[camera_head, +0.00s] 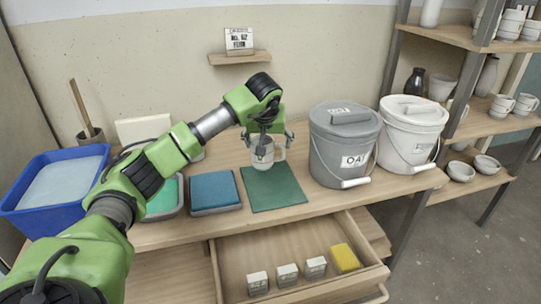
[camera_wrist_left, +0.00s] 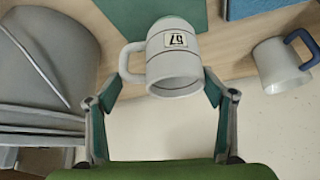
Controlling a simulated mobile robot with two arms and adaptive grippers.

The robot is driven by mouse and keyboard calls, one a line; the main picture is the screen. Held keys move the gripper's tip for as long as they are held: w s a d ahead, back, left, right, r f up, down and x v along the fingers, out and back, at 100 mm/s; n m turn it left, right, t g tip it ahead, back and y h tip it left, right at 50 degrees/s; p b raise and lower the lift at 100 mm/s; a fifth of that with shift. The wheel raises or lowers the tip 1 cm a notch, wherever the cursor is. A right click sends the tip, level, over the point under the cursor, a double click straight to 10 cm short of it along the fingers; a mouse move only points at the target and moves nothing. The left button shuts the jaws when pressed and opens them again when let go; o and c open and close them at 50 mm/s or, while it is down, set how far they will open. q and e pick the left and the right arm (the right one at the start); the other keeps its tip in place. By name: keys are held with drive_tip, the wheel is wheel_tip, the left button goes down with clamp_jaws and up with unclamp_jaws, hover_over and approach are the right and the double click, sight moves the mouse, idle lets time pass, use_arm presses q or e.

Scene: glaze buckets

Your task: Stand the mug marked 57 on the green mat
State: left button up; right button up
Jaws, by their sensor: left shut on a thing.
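The white mug marked 57 (camera_head: 262,158) is at the back edge of the green mat (camera_head: 275,190) in the head view, with its handle to the right. My left gripper (camera_head: 265,141) is above it and shut on it, fingers pointing down. In the left wrist view the mug (camera_wrist_left: 178,58) is between the fingers (camera_wrist_left: 162,95), its label upside down in the picture. Part of the green mat (camera_wrist_left: 150,14) shows behind it there. I cannot tell whether the mug's base touches the mat. My right gripper is in neither view.
A grey bucket (camera_head: 335,155) and a white bucket (camera_head: 408,145) stand right of the mat. A blue pad on a tray (camera_head: 214,190) lies left. A mug with a blue handle (camera_wrist_left: 278,66) shows in the wrist view. An open drawer (camera_head: 300,250) juts out in front.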

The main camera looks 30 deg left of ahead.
sight(270, 152)
use_arm(q)
drive_tip(key=shift+w+f, duration=0.6)
drive_tip(key=shift+f, duration=0.05)
drive_tip(key=f, duration=0.3)
drive_tip(key=shift+w+b, duration=0.2)
drive_tip(key=shift+b, duration=0.2)
drive_tip(key=shift+a+f, duration=0.1)
drive_tip(key=shift+f, duration=0.15)
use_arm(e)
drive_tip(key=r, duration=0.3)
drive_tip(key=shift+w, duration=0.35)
use_arm(q)
drive_tip(key=shift+f, duration=0.1)
drive_tip(key=o, duration=1.8)
drive_tip(key=shift+f, duration=0.1)
drive_tip(key=shift+c, duration=0.2)
drive_tip(key=shift+r, duration=0.4)
drive_tip(key=p+v, duration=0.1)
drive_tip(key=v, duration=1)
drive_tip(key=shift+s+r+p, duration=0.15)
drive_tip(key=shift+s+p, duration=0.15)
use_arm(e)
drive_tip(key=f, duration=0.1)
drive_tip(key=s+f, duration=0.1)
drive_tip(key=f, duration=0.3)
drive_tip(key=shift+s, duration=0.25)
